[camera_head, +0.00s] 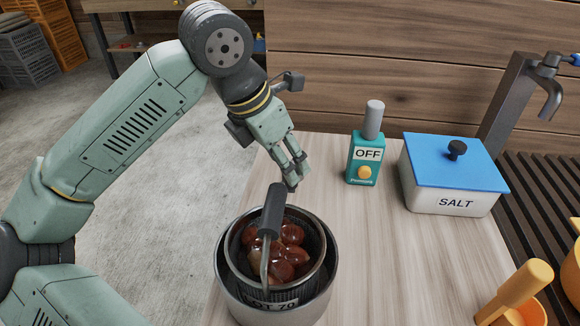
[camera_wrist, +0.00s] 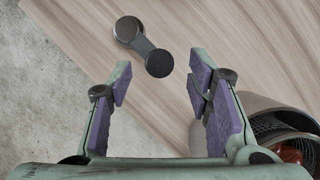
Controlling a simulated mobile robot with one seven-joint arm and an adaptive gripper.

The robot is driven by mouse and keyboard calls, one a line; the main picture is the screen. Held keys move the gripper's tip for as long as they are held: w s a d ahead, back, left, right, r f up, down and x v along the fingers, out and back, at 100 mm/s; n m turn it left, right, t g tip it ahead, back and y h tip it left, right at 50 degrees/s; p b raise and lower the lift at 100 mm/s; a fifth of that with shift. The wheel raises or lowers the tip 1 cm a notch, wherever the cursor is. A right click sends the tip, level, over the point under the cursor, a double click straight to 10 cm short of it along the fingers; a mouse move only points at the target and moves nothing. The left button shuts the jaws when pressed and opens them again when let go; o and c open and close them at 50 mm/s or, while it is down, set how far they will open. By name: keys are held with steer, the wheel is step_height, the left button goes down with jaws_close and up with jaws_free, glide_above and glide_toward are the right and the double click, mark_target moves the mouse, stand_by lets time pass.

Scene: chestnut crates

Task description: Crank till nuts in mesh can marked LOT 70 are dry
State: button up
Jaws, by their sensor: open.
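The mesh can (camera_head: 285,303) sits inside a grey metal pot (camera_head: 234,302). Its label is partly covered by a metal rod, leaving "70" readable. Glossy brown nuts (camera_head: 290,234) lie in it. A crank with a dark grip (camera_head: 272,209) stands over the can, its rod slanting down across the front. My gripper (camera_head: 297,180) is beside the top of the grip, at the back of the can. In the wrist view my gripper (camera_wrist: 160,72) is open with nothing held. The can's rim and nuts (camera_wrist: 290,153) show at lower right there.
A dark two-disc piece (camera_wrist: 143,46), identity unclear, shows ahead of my fingers. An orange-handled thing (camera_head: 520,290) is at front right.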

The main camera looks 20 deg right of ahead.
steer(key=shift+x, duration=2)
steer(key=shift+c, duration=0.3)
jaws_close()
